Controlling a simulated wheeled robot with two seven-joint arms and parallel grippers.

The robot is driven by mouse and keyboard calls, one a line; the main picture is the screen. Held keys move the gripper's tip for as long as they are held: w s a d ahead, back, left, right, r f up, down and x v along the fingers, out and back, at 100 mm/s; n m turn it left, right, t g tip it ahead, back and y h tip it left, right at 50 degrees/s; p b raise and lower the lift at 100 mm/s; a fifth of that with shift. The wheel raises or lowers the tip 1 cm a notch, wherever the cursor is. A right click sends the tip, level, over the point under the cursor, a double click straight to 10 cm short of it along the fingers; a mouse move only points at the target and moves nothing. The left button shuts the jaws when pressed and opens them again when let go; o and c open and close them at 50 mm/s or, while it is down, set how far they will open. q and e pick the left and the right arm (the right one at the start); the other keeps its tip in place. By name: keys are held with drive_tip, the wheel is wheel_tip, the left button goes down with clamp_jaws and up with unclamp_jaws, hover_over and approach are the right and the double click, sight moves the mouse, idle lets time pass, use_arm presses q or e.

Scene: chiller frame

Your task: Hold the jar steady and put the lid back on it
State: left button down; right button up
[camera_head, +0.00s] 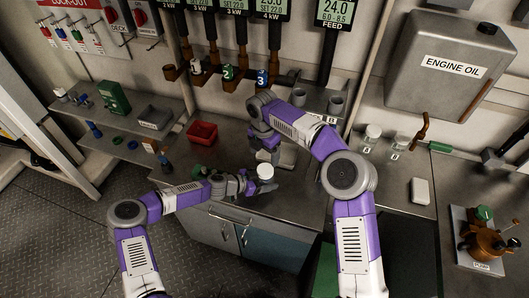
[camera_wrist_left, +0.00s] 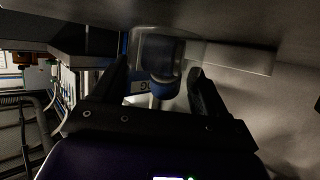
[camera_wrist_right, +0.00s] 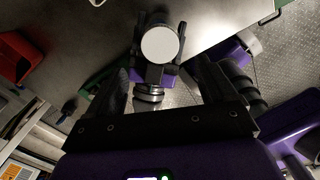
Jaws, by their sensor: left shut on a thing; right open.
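The jar (camera_head: 265,180) is in my left gripper (camera_head: 254,182), above the counter's front edge. In the left wrist view the clear jar (camera_wrist_left: 165,48) is between the two fingers. Its top is a flat white disc that looks like the lid (camera_head: 265,170); I cannot tell whether it is seated or screwed down. The right wrist view shows this white disc (camera_wrist_right: 160,43) face on. My right gripper (camera_head: 267,143) is open and empty, behind the jar in the head view; its fingers (camera_wrist_right: 163,78) are apart, with the disc beyond their tips.
Two lidded jars (camera_head: 372,133) and a white box (camera_head: 420,191) are on the right-hand counter. Numbered mugs (camera_head: 262,79) hang at the back.

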sight(265, 169)
drive_tip(key=shift+d+f, duration=0.1)
drive_tip(key=shift+f, duration=3.9)
drive_tip(key=c, duration=1.1)
drive_tip(key=m, duration=0.4)
drive_tip(key=shift+m, duration=0.3)
drive_tip(key=m, duration=0.5)
drive_tip(key=o, duration=1.2)
